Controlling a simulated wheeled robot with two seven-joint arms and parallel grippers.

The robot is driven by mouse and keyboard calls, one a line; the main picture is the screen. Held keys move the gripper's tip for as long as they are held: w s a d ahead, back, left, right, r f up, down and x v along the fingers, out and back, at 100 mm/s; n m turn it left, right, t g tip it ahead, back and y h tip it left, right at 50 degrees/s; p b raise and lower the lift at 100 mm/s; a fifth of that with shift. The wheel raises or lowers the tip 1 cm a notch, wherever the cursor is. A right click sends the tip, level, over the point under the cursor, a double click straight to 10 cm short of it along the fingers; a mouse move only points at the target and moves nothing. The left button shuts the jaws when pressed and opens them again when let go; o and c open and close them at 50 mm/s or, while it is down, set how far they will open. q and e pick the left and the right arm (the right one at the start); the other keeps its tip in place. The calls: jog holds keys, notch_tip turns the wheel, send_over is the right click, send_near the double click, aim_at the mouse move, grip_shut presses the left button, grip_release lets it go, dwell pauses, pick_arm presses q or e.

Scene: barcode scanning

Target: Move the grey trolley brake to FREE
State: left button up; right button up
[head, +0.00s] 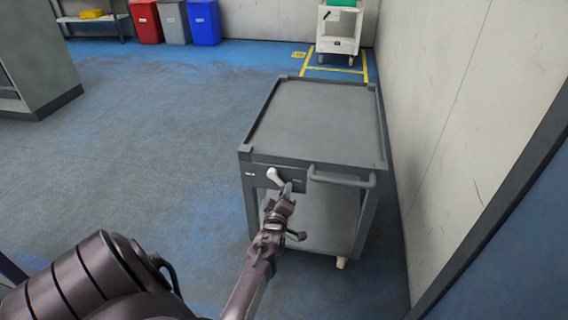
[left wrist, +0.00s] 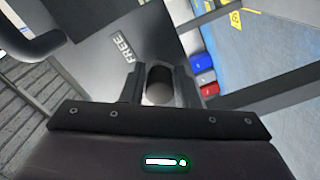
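The grey trolley (head: 315,120) stands in front of me, its push handle (head: 342,179) on the near side. A pale brake lever (head: 274,176) sits on its near panel, left of the handle, tilted down to the right. My left gripper (head: 280,198) is at the lever's lower end. In the left wrist view, the rounded lever end (left wrist: 160,84) lies between the two fingers and nearly fills the gap, so the gripper looks shut on it. A FREE label (left wrist: 122,47) shows on the panel beside it. My right gripper is out of view.
A pale wall (head: 435,110) runs close along the trolley's right side. A white trolley (head: 339,30) stands at the back by yellow floor lines. Red (head: 145,21), grey (head: 174,22) and blue bins (head: 204,22) stand at the back left. The blue floor on the left is clear.

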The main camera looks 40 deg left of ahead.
pick_arm(q)
jog(key=o, duration=0.3)
jog(key=shift+w+d+r, duration=0.1)
jog(key=shift+o, duration=0.2)
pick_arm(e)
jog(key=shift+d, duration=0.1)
pick_arm(q)
jog(key=shift+s+d, duration=0.2)
jog(key=shift+s, duration=0.2)
jog(key=p+v, duration=0.1)
jog(key=v, duration=0.6)
jog(key=shift+p, duration=0.4)
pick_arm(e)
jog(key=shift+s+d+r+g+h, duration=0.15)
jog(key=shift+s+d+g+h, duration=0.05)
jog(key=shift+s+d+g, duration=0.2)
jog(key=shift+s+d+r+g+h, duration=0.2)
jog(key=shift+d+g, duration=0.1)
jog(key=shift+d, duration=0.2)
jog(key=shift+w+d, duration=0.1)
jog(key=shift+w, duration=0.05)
